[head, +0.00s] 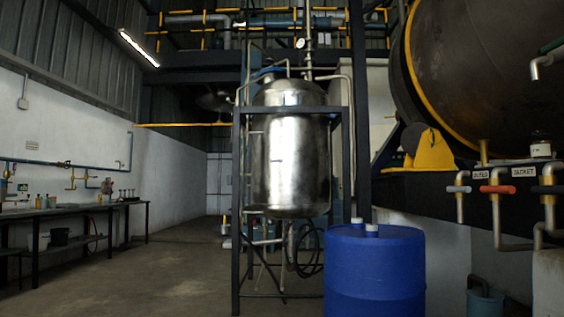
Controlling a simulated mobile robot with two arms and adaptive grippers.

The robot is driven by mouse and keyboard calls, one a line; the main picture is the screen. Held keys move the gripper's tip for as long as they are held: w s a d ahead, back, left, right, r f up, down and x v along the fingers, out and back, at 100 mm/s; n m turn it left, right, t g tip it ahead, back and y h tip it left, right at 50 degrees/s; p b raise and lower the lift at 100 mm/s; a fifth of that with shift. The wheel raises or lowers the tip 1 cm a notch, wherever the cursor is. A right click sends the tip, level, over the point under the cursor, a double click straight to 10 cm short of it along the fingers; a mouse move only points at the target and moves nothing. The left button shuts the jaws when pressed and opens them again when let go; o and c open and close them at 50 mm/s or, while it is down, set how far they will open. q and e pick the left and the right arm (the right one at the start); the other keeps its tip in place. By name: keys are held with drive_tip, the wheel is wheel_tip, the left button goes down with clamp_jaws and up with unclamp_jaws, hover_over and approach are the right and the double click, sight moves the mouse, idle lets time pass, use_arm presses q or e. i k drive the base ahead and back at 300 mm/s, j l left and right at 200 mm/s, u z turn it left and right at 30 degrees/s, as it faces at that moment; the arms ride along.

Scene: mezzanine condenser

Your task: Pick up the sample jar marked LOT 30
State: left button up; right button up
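A small jar (540,150) with a dark top and a pale label stands on the dark ledge at the far right, above the valves. Its label is too small to read. Several small amber and pale bottles (45,202) stand on the long bench (100,207) at the far left, also too small to read. I cannot make out LOT 30 on anything. Neither of my grippers is in view.
A steel vessel (290,165) in a dark frame stands mid-view, with a blue drum (374,275) in front at right. Valves with grey and orange handles (497,189) stick out below the ledge. A bucket (485,304) stands low right. The floor (150,275) at left is clear.

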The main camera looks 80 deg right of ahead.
sight(542, 143)
drive_tip(key=z, duration=4.25)
